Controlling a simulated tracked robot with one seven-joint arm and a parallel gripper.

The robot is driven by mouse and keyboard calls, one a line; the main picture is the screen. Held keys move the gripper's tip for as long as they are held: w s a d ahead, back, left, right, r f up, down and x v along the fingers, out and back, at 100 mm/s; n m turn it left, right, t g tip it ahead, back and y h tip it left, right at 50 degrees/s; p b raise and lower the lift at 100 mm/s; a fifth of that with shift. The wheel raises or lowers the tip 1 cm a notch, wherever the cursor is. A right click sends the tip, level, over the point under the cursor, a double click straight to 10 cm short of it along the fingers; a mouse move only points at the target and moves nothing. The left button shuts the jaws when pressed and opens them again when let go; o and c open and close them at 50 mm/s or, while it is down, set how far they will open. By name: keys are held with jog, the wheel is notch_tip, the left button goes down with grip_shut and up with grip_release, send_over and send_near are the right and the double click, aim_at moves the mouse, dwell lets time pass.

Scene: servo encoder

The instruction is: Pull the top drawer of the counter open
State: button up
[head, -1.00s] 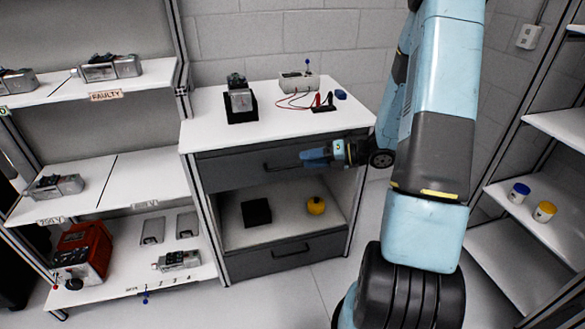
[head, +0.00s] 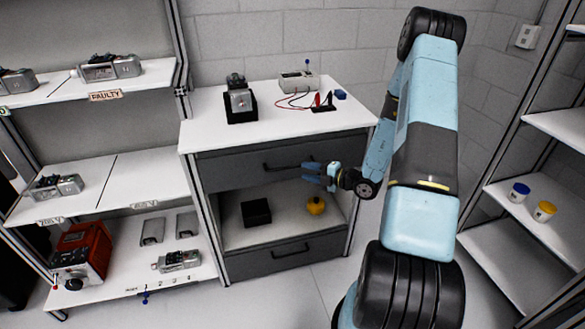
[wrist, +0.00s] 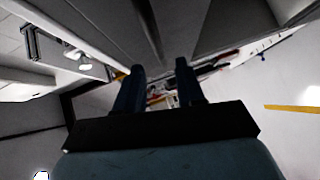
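The counter (head: 240,137) stands at the middle of the head view. Its grey top drawer (head: 228,172) looks shut, with a dark bar handle (head: 280,166) across its front. My gripper (head: 308,172) is in front of the drawer's lower right part, by the handle's right end. Its two blue fingers are spread apart, with nothing visible held. In the wrist view my gripper (wrist: 159,66) also shows a clear gap between its fingers. The fingers partly cover the handle's right end, and I cannot tell whether they touch it.
A dark block (head: 256,212) and a yellow round object (head: 315,205) sit in the open bay below the drawer. A lower drawer (head: 260,265) is beneath. A servo unit (head: 239,103) and a meter (head: 298,82) stand on top. Shelves flank both sides.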

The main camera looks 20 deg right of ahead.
aim_at(290, 168)
jog(key=x, duration=0.8)
grip_shut()
dwell(0.5)
